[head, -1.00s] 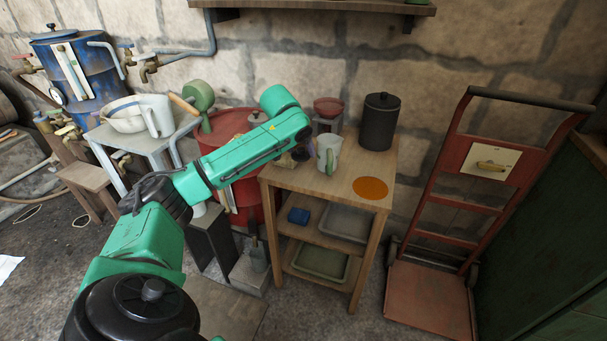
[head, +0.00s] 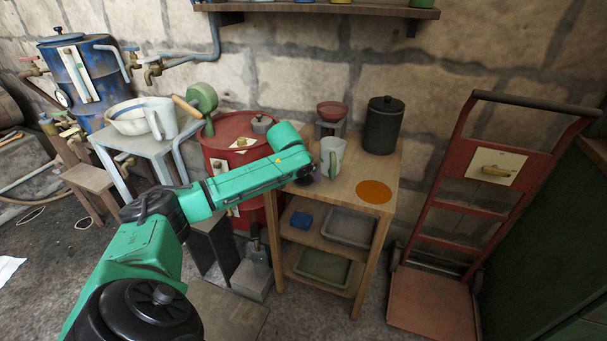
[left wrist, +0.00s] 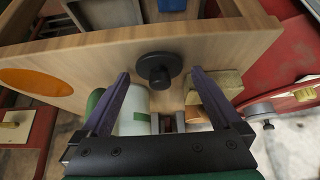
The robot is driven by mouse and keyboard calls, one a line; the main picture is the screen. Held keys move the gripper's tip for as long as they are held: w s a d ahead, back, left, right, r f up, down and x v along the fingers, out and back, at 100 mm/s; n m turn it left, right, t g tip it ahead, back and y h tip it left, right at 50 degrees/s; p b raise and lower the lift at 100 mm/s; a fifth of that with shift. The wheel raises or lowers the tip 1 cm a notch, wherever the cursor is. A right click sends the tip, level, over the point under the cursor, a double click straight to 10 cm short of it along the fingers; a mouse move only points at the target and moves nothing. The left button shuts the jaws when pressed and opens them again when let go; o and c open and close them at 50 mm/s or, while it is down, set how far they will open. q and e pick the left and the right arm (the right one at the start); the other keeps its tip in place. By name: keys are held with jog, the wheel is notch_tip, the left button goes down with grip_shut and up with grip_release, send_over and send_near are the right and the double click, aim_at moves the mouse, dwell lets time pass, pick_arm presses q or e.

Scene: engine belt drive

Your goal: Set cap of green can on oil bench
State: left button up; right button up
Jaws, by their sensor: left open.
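A dark round cap with a raised knob (left wrist: 158,68) shows in the left wrist view, at the wooden bench top (left wrist: 70,62) near its edge. My left gripper (left wrist: 160,72) is open, with one purple finger on each side of the cap and a visible gap at both sides. In the head view my left gripper (head: 305,175) is low over the left part of the oil bench (head: 357,170), and my arm hides the cap there. I cannot tell which thing is the green can. My right gripper is not in view.
A white jug (head: 332,157) stands close beside my left gripper, and it also shows in the left wrist view (left wrist: 133,110). A dark lidded canister (head: 383,127) stands behind, and an orange disc (head: 374,192) lies on the right. A red drum (head: 228,127) stands left of the bench.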

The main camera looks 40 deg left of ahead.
pick_arm(q)
jog(key=v, duration=1.2)
